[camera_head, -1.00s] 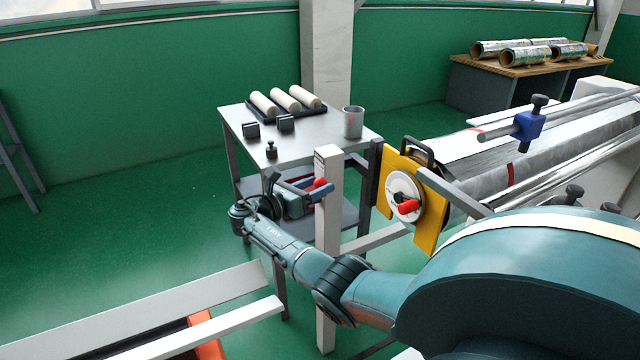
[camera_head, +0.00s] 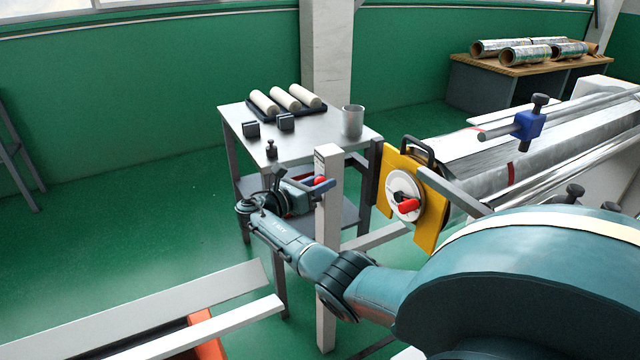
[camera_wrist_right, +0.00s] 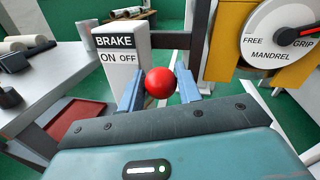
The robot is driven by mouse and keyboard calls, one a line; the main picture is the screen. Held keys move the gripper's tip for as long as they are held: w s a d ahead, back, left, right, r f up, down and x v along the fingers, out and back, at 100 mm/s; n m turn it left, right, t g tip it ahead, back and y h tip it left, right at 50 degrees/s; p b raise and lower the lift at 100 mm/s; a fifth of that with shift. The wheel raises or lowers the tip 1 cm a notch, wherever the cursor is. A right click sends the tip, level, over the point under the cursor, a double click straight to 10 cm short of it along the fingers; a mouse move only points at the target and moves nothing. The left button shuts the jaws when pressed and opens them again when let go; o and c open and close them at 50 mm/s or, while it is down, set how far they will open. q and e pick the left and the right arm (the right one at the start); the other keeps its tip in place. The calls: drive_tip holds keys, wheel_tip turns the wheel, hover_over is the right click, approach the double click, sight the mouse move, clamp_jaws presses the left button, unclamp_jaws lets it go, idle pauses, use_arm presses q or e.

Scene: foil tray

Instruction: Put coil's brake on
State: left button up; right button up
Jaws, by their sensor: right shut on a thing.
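The brake is a white post (camera_head: 328,235) with a label reading BRAKE, ON and OFF, readable in the wrist view (camera_wrist_right: 116,50). Its red ball knob (camera_wrist_right: 160,83) sits between the blue fingers of my right gripper (camera_wrist_right: 160,90), which is shut on it. In the wrist view the knob is just right of and below the word OFF; the lever's stem is hidden. In the head view my right gripper (camera_head: 322,186) is at the post's upper left side, and only a bit of red shows there. My left gripper is out of view.
A yellow plate with a white dial (camera_head: 405,196) and red handle stands right of the post. Behind is a metal table (camera_head: 310,135) with white rolls, dark blocks and a metal cup (camera_head: 353,121). The coil machine (camera_head: 560,150) fills the right.

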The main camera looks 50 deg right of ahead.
clamp_jaws()
drive_tip(key=shift+w+d+r+n+p, duration=0.1)
drive_tip(key=shift+w+r+n+p, duration=0.2)
drive_tip(key=shift+n+p, duration=0.1)
drive_tip(key=shift+w+d+r+n+y, duration=0.15)
drive_tip(key=shift+w+n+y, duration=0.05)
drive_tip(key=shift+w+n, duration=0.25)
drive_tip(key=shift+w+d+r+n+y, duration=0.1)
drive_tip(key=shift+w+n+y, duration=0.15)
drive_tip(key=shift+n, duration=0.3)
drive_tip(key=o, duration=1)
unclamp_jaws()
drive_tip(key=shift+c, duration=0.2)
drive_tip(key=shift+w+r, duration=0.1)
drive_tip(key=w+a, duration=0.1)
drive_tip(key=a, duration=1.2)
drive_tip(key=shift+w+r, duration=0.25)
drive_tip(key=shift+c, duration=0.2)
